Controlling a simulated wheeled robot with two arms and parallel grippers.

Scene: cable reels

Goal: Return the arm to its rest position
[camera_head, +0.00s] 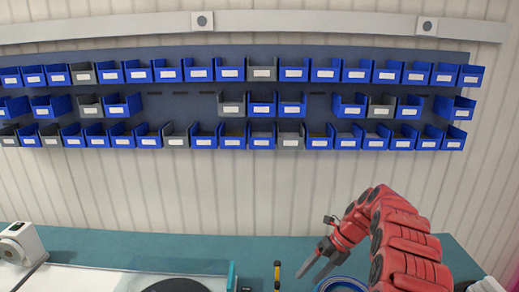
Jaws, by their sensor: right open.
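My right arm, red with dark joints, comes in from the lower right. Its gripper (312,264) points down and to the left above the teal table (195,243). Its two grey fingers are apart, and nothing shows between them. A blue ring-shaped thing, perhaps a cable reel (342,284), lies just below and right of the fingers, cut off by the lower edge. I cannot tell how far above the table the fingers are. My left gripper does not show.
A white device (21,244) stands at the table's left end. A black round thing (176,286) lies at the bottom middle. A yellow and black tool (277,274) is left of the gripper. Rows of blue and grey bins (231,69) hang on the wall behind.

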